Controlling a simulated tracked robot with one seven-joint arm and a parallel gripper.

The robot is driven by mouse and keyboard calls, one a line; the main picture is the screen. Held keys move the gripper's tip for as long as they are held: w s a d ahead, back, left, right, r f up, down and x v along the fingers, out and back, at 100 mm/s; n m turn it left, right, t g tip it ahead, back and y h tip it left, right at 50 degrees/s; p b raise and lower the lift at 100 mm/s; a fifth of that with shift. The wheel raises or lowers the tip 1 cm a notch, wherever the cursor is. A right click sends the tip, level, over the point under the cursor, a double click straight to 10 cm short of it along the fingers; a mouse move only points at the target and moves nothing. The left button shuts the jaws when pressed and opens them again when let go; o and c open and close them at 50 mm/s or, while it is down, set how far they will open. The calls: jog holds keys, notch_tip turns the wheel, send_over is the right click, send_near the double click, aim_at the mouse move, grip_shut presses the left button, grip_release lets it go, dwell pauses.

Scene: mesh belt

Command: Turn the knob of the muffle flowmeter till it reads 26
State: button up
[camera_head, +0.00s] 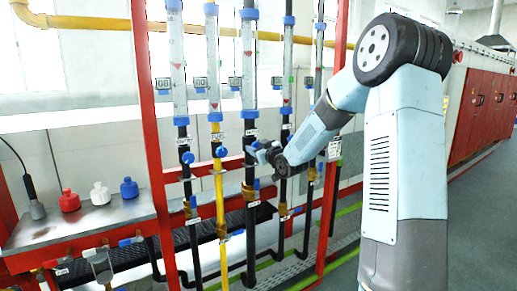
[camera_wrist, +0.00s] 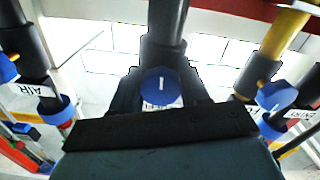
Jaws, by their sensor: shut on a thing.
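A blue knob (camera_wrist: 160,86) with a white mark sits between the fingers of my gripper (camera_wrist: 160,95) in the wrist view. The fingers are shut on its sides. In the head view, my gripper (camera_head: 264,154) is at the third pipe from the left, a black one just right of the yellow pipe. A clear flowmeter tube (camera_head: 249,66) with blue ends stands above this knob, and a small display (camera_head: 235,83) sits beside it. Its digits are too small to read. The label by the held knob is mostly hidden, so I cannot read its name.
Other flowmeters stand close on both sides, including one on the yellow pipe (camera_head: 220,200). A red frame post (camera_head: 152,120) stands left. Red, white and blue bottles sit on a grey bench (camera_head: 85,226). In the wrist view, a neighbouring knob (camera_wrist: 277,95) is close at right.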

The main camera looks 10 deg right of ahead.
jog(key=n, duration=0.4)
jog(key=shift+d+f, duration=0.1)
jog(key=shift+d, duration=0.05)
jog(key=shift+d+n, duration=0.1)
jog(key=shift+n, duration=2.3)
jog(key=o, duration=1)
jog(key=v, duration=1.3)
jog(key=shift+s+d, duration=0.1)
jog(key=shift+s, duration=0.25)
